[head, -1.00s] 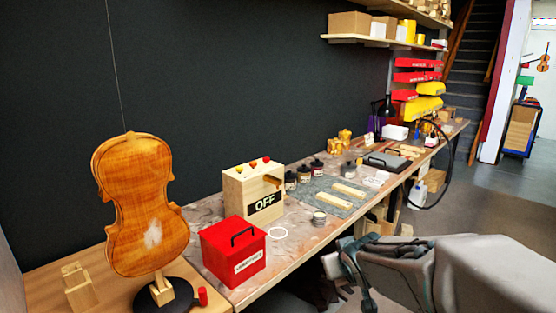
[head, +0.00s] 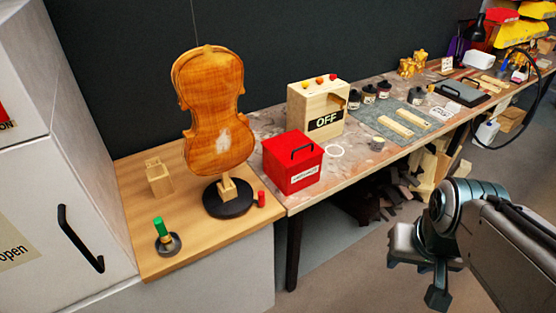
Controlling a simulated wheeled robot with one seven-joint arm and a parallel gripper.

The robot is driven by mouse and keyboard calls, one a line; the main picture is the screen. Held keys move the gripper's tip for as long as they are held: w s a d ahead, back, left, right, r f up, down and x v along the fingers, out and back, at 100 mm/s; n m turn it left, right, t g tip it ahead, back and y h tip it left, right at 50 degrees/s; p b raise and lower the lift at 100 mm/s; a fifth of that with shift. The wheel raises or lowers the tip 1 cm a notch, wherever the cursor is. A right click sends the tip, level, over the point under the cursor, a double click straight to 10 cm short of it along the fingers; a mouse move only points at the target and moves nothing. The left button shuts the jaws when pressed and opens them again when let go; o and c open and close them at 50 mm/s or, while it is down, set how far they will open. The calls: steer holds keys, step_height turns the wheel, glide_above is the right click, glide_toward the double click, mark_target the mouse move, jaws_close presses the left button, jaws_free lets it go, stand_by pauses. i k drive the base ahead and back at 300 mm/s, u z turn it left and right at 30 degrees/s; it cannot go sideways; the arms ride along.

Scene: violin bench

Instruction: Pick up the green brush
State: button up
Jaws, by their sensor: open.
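A small green-topped item, which looks like the green brush (head: 158,226), stands upright in or on a dark round holder (head: 169,245) near the front left of the light wood bench top. Its lower part is hard to make out. My gripper (head: 417,279) is at the lower right of the head view, open, over the floor in front of the long bench. It is far to the right of the green brush and touches nothing.
A violin body (head: 212,110) stands upright on a black round base (head: 228,207), right of the brush. A wooden block (head: 158,178) sits behind the brush. A red box (head: 292,163) is further right. A grey cabinet (head: 60,160) with a black handle borders the left.

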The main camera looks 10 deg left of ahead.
mark_target(166, 238)
steer(key=u, duration=1.95)
